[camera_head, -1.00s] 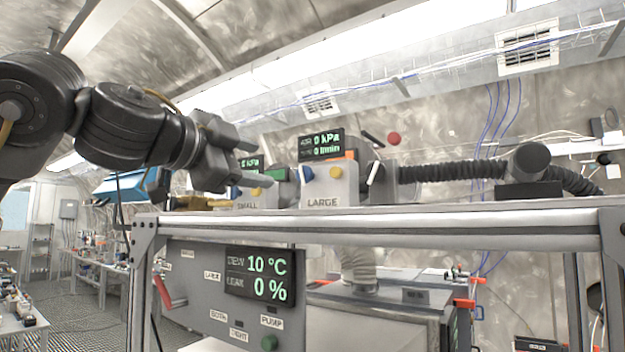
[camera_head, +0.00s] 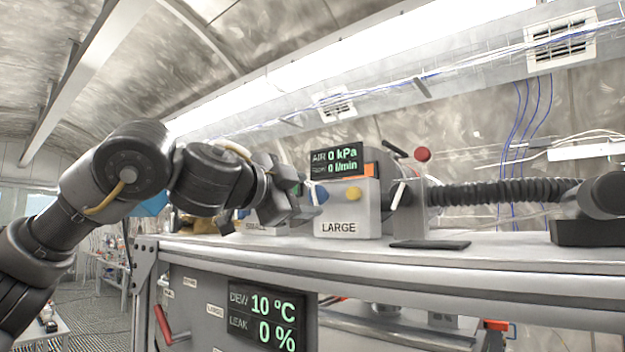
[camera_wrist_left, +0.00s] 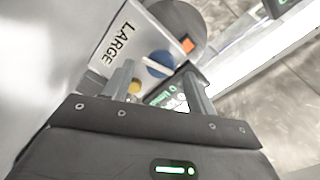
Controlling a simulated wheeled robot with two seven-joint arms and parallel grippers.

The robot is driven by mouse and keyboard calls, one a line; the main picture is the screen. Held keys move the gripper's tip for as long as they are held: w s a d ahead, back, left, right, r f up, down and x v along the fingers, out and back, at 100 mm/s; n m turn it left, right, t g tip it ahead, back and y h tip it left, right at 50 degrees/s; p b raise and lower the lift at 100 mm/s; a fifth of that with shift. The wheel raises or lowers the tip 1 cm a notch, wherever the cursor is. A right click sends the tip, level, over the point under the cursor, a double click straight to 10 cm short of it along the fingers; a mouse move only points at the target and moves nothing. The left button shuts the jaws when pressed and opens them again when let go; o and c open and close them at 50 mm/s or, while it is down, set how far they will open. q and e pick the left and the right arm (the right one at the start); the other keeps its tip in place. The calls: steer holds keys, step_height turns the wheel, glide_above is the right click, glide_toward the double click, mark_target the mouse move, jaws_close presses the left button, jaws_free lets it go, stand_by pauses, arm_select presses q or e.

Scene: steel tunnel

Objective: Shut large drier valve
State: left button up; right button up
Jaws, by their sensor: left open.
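The large drier (camera_head: 347,225) is a pale grey box labelled LARGE on the bench top. A blue round knob (camera_head: 320,194) and a yellow button (camera_head: 353,194) are on its front. In the left wrist view the blue knob (camera_wrist_left: 159,64) has a white bar across it, and the box face (camera_wrist_left: 118,48) is at upper left. A white lever (camera_head: 397,194) stands at the box's right side. My left gripper (camera_head: 298,197) is open and empty, just left of the box. Its fingers partly overlap the knob's edge in view; contact cannot be told. My right gripper is out of view.
A box labelled SMALL (camera_head: 262,228) stands behind my left gripper. A display (camera_head: 336,161) reads 0 kPa. A black corrugated hose (camera_head: 495,192) runs right from the large drier. A flat black plate (camera_head: 430,244) lies on the bench top (camera_head: 510,257).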

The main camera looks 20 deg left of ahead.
mark_target(320, 195)
arm_select(q)
steer(key=shift+w+d+r+p, duration=0.25)
steer(key=shift+w+d+p, duration=0.15)
steer(key=shift+w, duration=0.25)
steer(key=shift+w+f, duration=0.2)
steer(key=shift+w, duration=0.25)
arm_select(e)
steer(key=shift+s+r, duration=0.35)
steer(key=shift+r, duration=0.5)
arm_select(q)
steer(key=shift+c, duration=0.4)
